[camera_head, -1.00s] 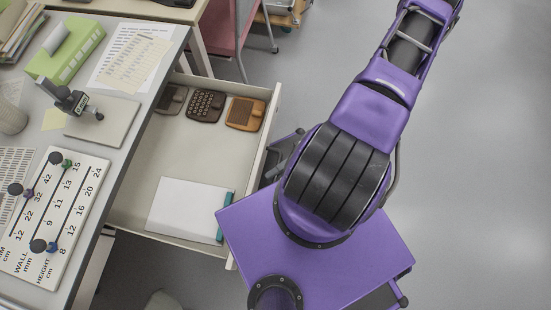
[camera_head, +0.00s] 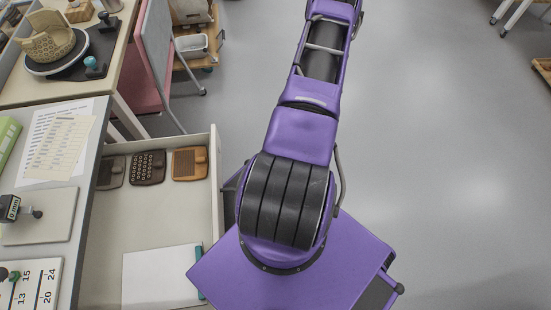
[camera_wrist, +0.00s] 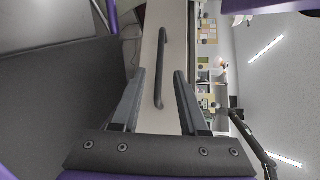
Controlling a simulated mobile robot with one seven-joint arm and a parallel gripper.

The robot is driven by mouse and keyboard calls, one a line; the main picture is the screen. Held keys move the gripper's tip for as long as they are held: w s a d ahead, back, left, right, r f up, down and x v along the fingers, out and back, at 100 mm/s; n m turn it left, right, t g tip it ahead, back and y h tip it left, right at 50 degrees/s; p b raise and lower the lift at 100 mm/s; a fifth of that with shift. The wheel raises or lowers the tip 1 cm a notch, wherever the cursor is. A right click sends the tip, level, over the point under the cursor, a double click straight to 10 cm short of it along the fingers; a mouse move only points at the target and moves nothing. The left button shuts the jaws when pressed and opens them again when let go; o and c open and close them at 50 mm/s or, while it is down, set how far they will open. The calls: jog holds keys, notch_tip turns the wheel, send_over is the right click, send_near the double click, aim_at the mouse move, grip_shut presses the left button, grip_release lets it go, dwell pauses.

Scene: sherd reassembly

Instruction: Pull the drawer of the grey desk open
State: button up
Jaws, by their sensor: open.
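The grey desk (camera_head: 77,248) is at the left in the head view. Its drawer (camera_head: 215,172) stands pulled out well to the right of the desk edge, with its inside showing. In the wrist view, the pale drawer front (camera_wrist: 150,45) has a dark bar handle (camera_wrist: 162,65). My gripper (camera_wrist: 160,75) is open, with its fingers apart on either side of the lower part of the handle in the picture. I cannot tell whether they touch it.
The drawer holds a white sheet (camera_head: 158,275), a brown block (camera_head: 190,163) and dark blocks (camera_head: 148,167). A pale table (camera_head: 75,80) with a bowl (camera_head: 48,40) stands behind the desk. A pink panel (camera_head: 150,75) is beside it. Open grey floor (camera_head: 440,150) lies to the right.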

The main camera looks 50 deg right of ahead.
jog(key=w+d+r, duration=0.1)
jog(key=d, duration=0.9)
jog(key=shift+d+r, duration=0.25)
jog(key=shift+d, duration=0.15)
